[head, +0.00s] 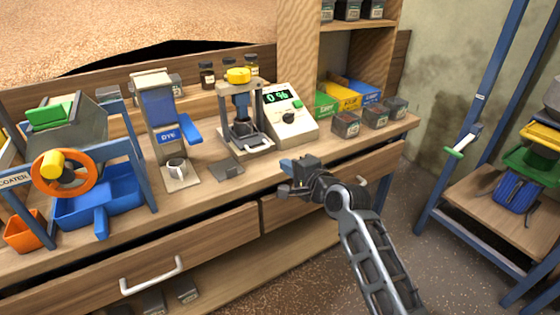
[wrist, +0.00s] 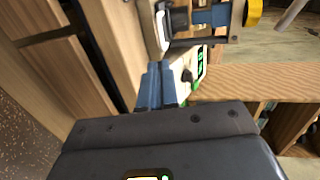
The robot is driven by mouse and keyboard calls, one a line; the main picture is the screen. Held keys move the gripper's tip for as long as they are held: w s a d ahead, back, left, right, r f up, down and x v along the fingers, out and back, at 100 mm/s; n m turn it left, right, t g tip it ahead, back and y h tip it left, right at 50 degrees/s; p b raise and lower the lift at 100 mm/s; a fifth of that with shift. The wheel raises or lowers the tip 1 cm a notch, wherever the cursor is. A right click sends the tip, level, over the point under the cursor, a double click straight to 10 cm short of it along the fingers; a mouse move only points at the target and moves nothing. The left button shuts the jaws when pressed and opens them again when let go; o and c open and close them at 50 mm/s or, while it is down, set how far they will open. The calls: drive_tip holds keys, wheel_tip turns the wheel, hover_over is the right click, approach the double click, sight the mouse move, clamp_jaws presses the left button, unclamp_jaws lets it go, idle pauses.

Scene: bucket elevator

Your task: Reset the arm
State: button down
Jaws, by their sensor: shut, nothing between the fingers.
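My gripper (head: 290,166) is in front of the workbench (head: 226,209), near its front edge, in the head view. Its blue fingers (wrist: 156,87) are shut with nothing between them in the wrist view. The dark wrist body fills the lower part of that view. My arm comes up from the lower right in the head view.
The bench holds an orange-wheeled coater (head: 64,172), a dye dispenser (head: 160,115) with a white mug (head: 177,168), a yellow-topped press (head: 239,110) and a display box (head: 293,115). Small dark bins (head: 346,124) stand right. A blue-framed stand (head: 470,130) is beyond open floor.

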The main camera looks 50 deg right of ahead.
drive_tip(key=shift+v, duration=0.9)
drive_tip(key=s+a+f+n+y, duration=0.1)
drive_tip(key=s+a+f+n, duration=0.2)
drive_tip(key=s+a+n, duration=0.5)
drive_tip(key=s+a+f+n, duration=0.25)
drive_tip(key=s+a, duration=0.45)
drive_tip(key=s, duration=0.5)
drive_tip(key=s+a+r+n+y, duration=0.1)
drive_tip(key=s+a+r+n, duration=0.1)
drive_tip(key=s, duration=0.4)
drive_tip(key=s+a+r+n+y, duration=0.1)
drive_tip(key=s+a+r+n, duration=0.2)
drive_tip(key=s+r+n, duration=0.1)
drive_tip(key=s+a+r+n+y, duration=0.1)
drive_tip(key=s+a+r+n, duration=0.2)
drive_tip(key=s, duration=0.4)
drive_tip(key=shift+s+a+n, duration=0.2)
drive_tip(key=shift+s+n, duration=0.2)
drive_tip(key=shift+n, duration=0.35)
drive_tip(key=c, duration=1.8)
unclamp_jaws()
